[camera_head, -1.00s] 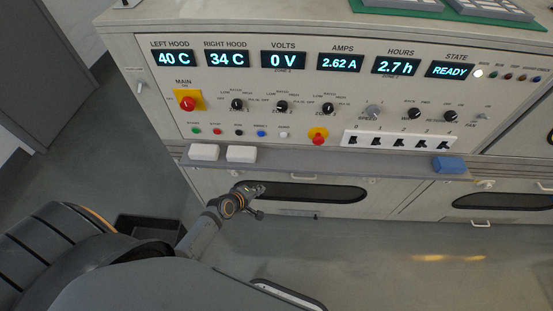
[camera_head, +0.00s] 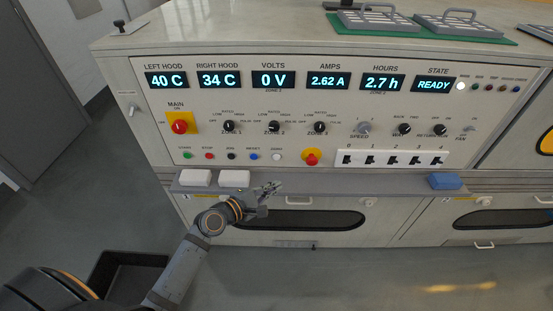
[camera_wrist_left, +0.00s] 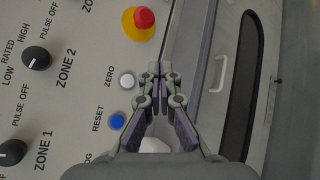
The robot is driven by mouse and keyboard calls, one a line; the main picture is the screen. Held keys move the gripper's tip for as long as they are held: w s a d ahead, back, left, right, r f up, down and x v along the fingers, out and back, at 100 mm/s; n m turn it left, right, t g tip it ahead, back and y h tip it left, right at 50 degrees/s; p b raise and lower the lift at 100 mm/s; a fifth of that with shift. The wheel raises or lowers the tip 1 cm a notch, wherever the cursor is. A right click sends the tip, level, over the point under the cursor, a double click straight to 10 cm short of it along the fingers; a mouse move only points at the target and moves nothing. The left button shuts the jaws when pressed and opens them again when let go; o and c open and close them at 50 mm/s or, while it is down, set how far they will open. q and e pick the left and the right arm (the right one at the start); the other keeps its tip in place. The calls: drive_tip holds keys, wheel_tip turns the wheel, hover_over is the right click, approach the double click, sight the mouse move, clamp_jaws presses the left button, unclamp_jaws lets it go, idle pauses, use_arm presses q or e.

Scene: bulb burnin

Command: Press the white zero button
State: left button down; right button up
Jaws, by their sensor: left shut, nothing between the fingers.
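The white zero button (camera_head: 277,155) is in the lower button row of the panel, right of the blue reset button (camera_head: 253,155). In the left wrist view the white zero button (camera_wrist_left: 127,81) sits beside the printed word ZERO, just left of the fingertips. My left gripper (camera_head: 276,187) is shut and empty, in front of the panel's ledge and a little below the button. In the left wrist view its fingertips (camera_wrist_left: 159,70) are together and appear apart from the button. My right gripper is not in view.
A grey ledge (camera_head: 330,182) runs below the buttons, with two white blocks (camera_head: 234,178) and a blue block (camera_head: 444,181) on it. A red emergency button (camera_head: 311,157) stands right of zero. The red main switch (camera_head: 180,127) is at upper left.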

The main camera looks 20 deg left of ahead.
sight(277, 157)
use_arm(q)
drive_tip(key=w+b, duration=0.1)
drive_tip(key=w, duration=0.1)
drive_tip(key=w+a, duration=0.1)
drive_tip(key=w, duration=0.1)
drive_tip(key=w+a+b, duration=0.1)
drive_tip(key=w, duration=0.2)
drive_tip(key=shift+w+b, duration=0.1)
drive_tip(key=shift+b, duration=0.2)
drive_tip(key=shift+w+a, duration=0.2)
drive_tip(key=shift+w, duration=0.45)
idle(0.7)
drive_tip(key=shift+w+a, duration=0.15)
drive_tip(key=shift+w, duration=0.25)
drive_tip(key=shift+w+a, duration=0.1)
drive_tip(key=shift+w, duration=0.25)
idle(0.5)
idle(0.3)
drive_tip(key=shift+s+d+p, duration=0.25)
drive_tip(key=shift+s+p, duration=0.25)
drive_tip(key=shift+s, duration=0.3)
